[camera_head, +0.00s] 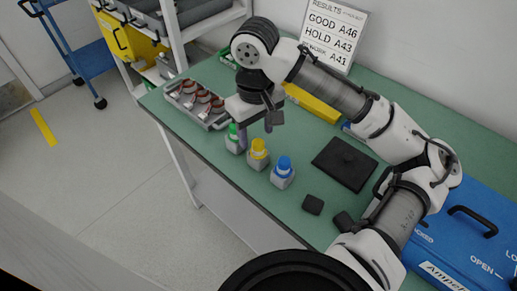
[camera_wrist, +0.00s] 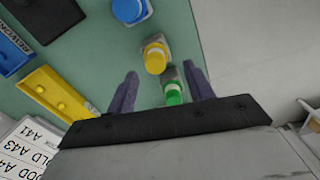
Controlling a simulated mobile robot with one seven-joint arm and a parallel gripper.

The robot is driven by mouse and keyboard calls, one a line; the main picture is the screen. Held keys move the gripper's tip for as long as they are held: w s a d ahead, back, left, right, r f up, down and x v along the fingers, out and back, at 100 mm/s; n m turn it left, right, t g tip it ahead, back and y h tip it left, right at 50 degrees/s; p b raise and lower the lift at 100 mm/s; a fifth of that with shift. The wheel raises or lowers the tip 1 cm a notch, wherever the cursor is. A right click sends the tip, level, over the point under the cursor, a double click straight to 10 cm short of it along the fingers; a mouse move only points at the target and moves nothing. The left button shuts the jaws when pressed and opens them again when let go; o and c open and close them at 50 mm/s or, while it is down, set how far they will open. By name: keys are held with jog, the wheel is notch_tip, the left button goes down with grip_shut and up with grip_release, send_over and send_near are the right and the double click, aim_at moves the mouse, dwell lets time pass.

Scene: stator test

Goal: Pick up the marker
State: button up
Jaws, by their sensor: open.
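Three small capped items stand in a row near the front edge of the green table: a green-capped one (camera_head: 233,139), a yellow-capped one (camera_head: 258,155) and a blue-capped one (camera_head: 283,172). Each has a grey square base; I cannot tell which, if any, is the marker. My gripper (camera_head: 257,128) points down above the row at its green end. In the wrist view my gripper (camera_wrist: 162,88) is open, with the green cap (camera_wrist: 173,94) between its fingers in the picture. The yellow cap (camera_wrist: 155,58) is just beyond the fingertips and the blue cap (camera_wrist: 129,11) farther off.
A grey tray with red-and-metal parts (camera_head: 203,100) is left of the row. A yellow bin (camera_head: 310,102) is behind my gripper. A black square plate (camera_head: 345,163), small black blocks (camera_head: 313,204) and a blue case (camera_head: 465,225) lie to the right. A results sign (camera_head: 335,32) stands behind.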

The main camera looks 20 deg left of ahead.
aim_at(258, 142)
jog(key=f, duration=0.3)
jog(key=f+p, duration=0.1)
jog(key=shift+w+d+f, duration=0.15)
jog(key=shift+w+f, duration=0.15)
jog(key=shift+w, duration=0.1)
jog(key=shift+f, duration=0.55)
jog(key=c, duration=0.8)
jog(key=shift+r, duration=0.1)
jog(key=shift+c, duration=0.2)
